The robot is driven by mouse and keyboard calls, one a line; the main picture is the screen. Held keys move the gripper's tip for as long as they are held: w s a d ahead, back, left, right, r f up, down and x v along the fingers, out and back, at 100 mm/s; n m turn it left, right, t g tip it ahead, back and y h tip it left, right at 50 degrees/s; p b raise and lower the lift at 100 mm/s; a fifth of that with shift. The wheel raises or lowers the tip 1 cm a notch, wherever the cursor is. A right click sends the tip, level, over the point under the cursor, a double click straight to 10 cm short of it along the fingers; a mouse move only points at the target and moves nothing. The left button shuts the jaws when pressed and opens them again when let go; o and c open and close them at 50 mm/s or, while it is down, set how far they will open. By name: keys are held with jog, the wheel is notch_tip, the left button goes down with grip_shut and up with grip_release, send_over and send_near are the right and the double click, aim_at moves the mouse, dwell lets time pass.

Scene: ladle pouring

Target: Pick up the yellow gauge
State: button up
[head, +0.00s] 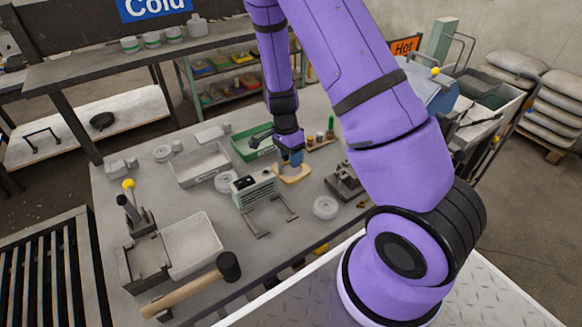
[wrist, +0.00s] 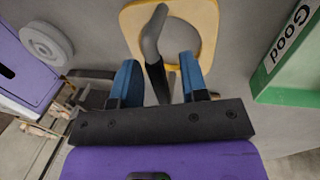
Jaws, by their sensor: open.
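The yellow gauge (head: 295,175) is a flat pale-yellow plate on the grey table, just below my gripper (head: 291,160) in the head view. In the wrist view the gauge (wrist: 207,25) shows a large round opening. A dark grey bent bar (wrist: 153,45) stands over it; I cannot tell where the bar joins the gauge. My gripper (wrist: 160,68) is open, with its two blue fingers apart on either side of the bar's lower part. Whether the fingers touch the bar is not clear. The arm partly hides the gauge in the head view.
A green tray (wrist: 268,80) marked "Good" lies close to the right in the wrist view. A grey round disc (wrist: 45,42) is at the left. A green-grey box (head: 254,187) and a metal stand (head: 265,222) are near the gauge. A mallet (head: 190,292) lies at the front.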

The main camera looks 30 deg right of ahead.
grip_shut()
jog(key=shift+r, duration=0.15)
